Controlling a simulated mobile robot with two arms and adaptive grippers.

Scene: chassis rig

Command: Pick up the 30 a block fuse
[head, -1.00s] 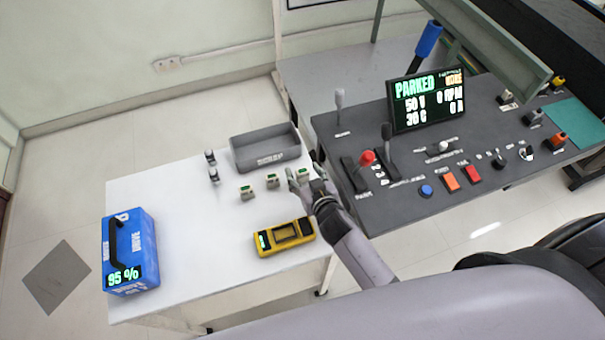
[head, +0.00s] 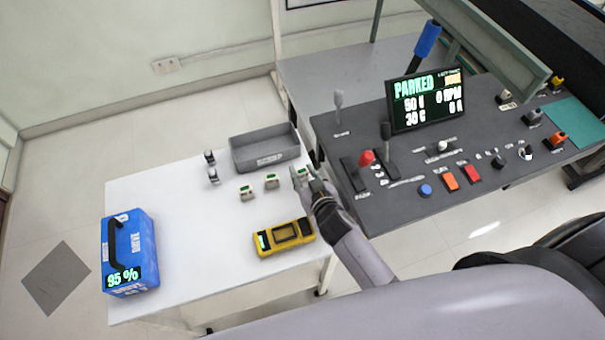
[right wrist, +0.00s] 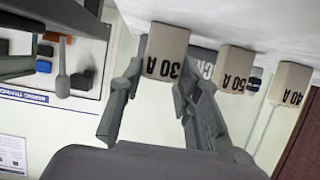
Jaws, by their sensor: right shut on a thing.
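The 30 A block fuse (right wrist: 168,48) is a beige block with "30 A" in dark print, seen upside down in the right wrist view. My right gripper (right wrist: 161,82) is shut on it, one finger on each side. In the head view the right gripper (head: 303,176) is at the table's right side, and the fuse (head: 303,172) shows between its fingers. I cannot tell whether the fuse is clear of the table. The 50 A fuse (right wrist: 236,68) and 40 A fuse (right wrist: 291,84) stand apart beside it. My left gripper is not in view.
A grey scrap bin (head: 265,160) stands behind the fuses on the white table (head: 190,255). A yellow meter (head: 284,238) lies in front, a blue battery box (head: 129,252) at left. The dark control console (head: 400,205) is close to the right arm.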

